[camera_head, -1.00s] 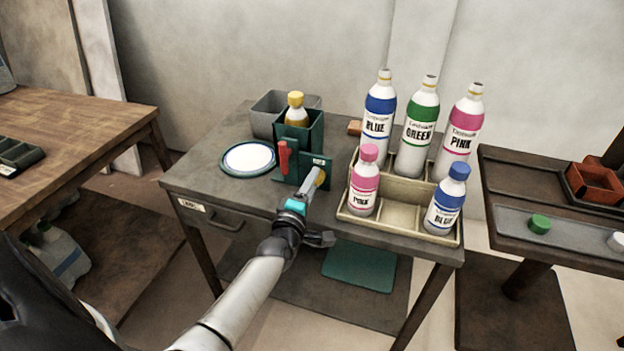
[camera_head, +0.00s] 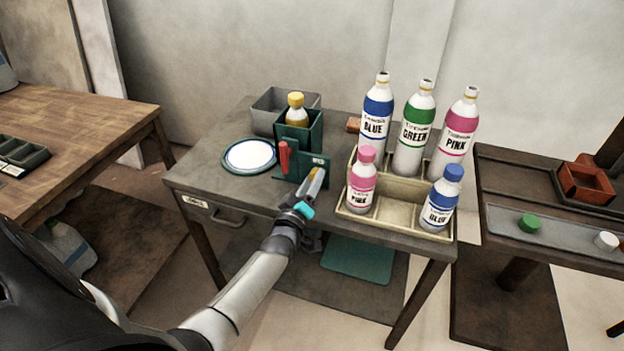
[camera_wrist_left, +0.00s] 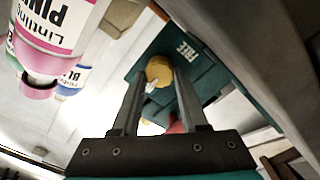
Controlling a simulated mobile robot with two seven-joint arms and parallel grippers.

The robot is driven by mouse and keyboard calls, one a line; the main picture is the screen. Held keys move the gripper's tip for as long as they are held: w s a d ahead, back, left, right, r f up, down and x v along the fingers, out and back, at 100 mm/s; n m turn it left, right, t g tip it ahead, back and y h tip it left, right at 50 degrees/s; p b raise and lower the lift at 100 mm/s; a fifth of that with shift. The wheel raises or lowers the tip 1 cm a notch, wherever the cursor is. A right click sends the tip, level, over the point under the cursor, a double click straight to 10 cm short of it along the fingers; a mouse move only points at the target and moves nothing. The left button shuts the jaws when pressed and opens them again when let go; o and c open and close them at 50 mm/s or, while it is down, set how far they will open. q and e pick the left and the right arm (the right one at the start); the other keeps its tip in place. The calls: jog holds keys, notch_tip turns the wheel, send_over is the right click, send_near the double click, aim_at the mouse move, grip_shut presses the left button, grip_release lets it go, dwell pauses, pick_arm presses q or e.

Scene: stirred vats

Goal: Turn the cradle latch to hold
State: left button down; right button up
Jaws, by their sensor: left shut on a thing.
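The green cradle (camera_head: 313,133) stands on the grey side table and holds a yellow-capped bottle (camera_head: 295,108). A red lever (camera_head: 284,157) rises at its left front. A small plate on the cradle front carries a label, which reads FREE in the wrist view (camera_wrist_left: 187,51). The yellow latch knob (camera_wrist_left: 159,70) sits beside that label, between my left fingertips. My left gripper (camera_head: 315,180) is shut on the knob, and its fingers mostly hide it in the head view. My right gripper is not in view.
A cream crate (camera_head: 398,219) with several bottles stands close to the right of my left gripper. A grey bin (camera_head: 270,104) is behind. The table front edge is below my wrist.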

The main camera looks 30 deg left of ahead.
pick_arm(q)
jog(key=shift+r, duration=0.1)
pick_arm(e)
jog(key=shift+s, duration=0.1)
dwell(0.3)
pick_arm(q)
jog(key=shift+c, duration=2.1)
grip_release()
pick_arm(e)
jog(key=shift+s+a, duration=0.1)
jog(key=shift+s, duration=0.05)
